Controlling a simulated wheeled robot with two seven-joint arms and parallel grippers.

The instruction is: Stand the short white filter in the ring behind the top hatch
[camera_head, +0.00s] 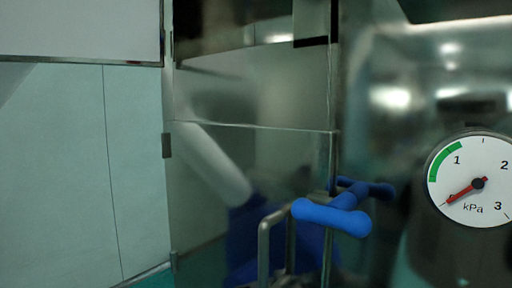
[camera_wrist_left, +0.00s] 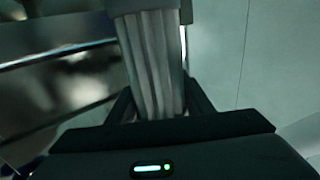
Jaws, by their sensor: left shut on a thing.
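In the left wrist view, my left gripper (camera_wrist_left: 157,92) is shut on a pale, pleated filter (camera_wrist_left: 150,50). Neither gripper shows clearly in the head view. The ring and the top hatch cannot be made out for sure in either view.
In the head view, a shiny steel panel (camera_head: 260,90) has a blue T-shaped knob (camera_head: 335,213) and a bent metal handle (camera_head: 264,250) low in front. A kPa gauge (camera_head: 470,180) is at right. A blurred pale rod shape shows in the panel, perhaps a reflection.

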